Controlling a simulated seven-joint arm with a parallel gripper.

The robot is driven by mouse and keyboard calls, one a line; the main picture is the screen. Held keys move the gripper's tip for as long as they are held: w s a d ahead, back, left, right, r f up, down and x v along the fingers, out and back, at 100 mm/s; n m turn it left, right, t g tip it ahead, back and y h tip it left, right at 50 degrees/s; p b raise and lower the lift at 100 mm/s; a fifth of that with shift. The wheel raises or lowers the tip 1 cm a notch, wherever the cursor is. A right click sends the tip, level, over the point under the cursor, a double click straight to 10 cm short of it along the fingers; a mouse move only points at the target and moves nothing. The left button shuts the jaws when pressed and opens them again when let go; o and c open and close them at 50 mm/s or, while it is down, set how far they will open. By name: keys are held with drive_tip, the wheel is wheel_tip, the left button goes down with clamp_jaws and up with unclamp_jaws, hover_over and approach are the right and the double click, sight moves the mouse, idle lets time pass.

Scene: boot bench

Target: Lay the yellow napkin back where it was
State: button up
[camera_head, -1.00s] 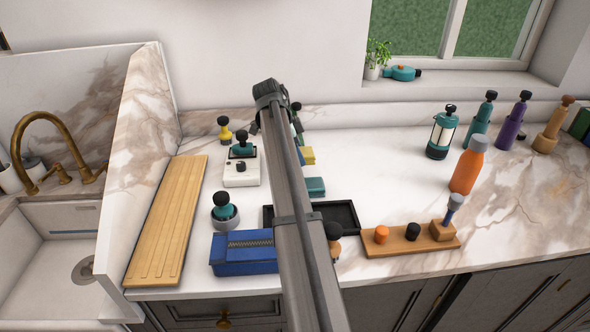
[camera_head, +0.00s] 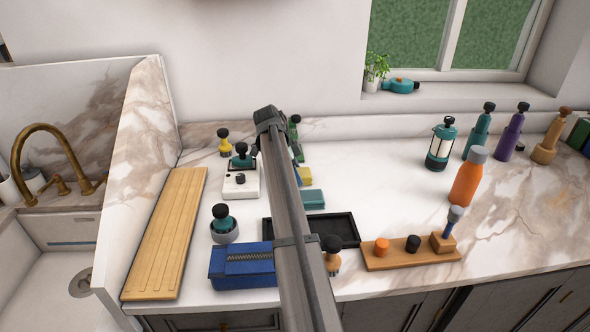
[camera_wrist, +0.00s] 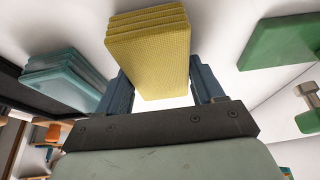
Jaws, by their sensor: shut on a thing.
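The yellow napkin (camera_wrist: 148,52) is a folded, textured block with several layers. In the wrist view it sits between the two blue fingers of my gripper (camera_wrist: 158,72), which is shut on it. In the head view only a small part of the yellow napkin (camera_head: 304,175) shows past my arm, behind the teal folded cloth. My gripper is hidden behind my arm there. I cannot tell whether the napkin touches the counter.
A teal folded cloth (camera_wrist: 66,77) lies left of the napkin in the wrist view, with a green block (camera_wrist: 280,42) at right. A black tray (camera_head: 345,229), blue box (camera_head: 238,268) and white block (camera_head: 241,185) stand around my arm. Counter right of the napkin is clear.

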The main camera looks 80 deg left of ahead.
drive_tip(key=shift+f, duration=0.1)
drive_tip(key=o, duration=1.1)
drive_tip(key=shift+v, duration=6.15)
drive_tip(key=shift+w, duration=0.1)
